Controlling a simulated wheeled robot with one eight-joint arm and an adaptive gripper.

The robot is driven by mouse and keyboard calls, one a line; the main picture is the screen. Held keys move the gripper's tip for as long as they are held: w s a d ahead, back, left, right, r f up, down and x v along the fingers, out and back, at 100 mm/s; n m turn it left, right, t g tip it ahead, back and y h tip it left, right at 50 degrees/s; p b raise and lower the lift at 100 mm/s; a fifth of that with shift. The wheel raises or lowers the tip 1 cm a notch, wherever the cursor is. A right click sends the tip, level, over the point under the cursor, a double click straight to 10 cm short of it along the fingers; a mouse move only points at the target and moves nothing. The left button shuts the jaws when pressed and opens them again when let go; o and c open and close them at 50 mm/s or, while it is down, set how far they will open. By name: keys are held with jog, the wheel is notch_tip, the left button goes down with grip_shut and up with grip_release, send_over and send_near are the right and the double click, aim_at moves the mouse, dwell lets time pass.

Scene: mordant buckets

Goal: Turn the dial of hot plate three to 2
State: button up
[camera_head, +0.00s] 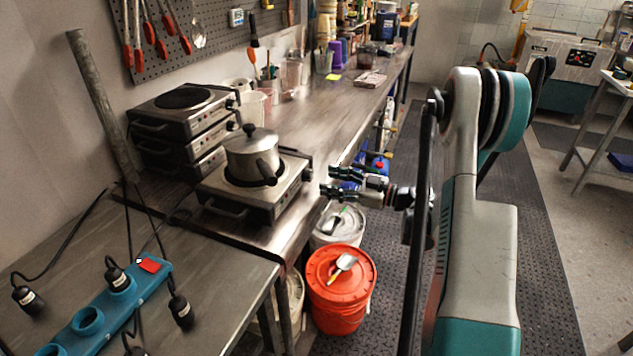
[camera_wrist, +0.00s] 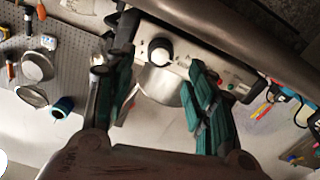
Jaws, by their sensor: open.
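A hot plate (camera_head: 250,205) with a lidded metal pot (camera_head: 253,155) stands at the bench edge. My gripper (camera_head: 331,182) is open and empty, just right of its control side, with a small gap between. In the wrist view a hot plate's control panel (camera_wrist: 195,68) shows a round dial (camera_wrist: 160,51), dark with a white part, between and beyond my open fingers (camera_wrist: 160,66). The dial's numbers and pointer setting are too small to read. A stack of hot plates (camera_head: 185,125) stands behind to the left. I see no readable number telling which is hot plate three.
A teal power strip (camera_head: 120,297) with plugs and a red switch lies on the near bench. An orange lidded bucket (camera_head: 340,280) and a white bucket (camera_head: 338,222) stand on the floor below my gripper. The aisle floor (camera_head: 375,320) beside the bench is partly free.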

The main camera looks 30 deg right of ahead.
aim_at(312, 176)
jog(key=shift+b+x, duration=0.6)
jog(key=shift+x, duration=2.05)
jog(key=c, duration=1.1)
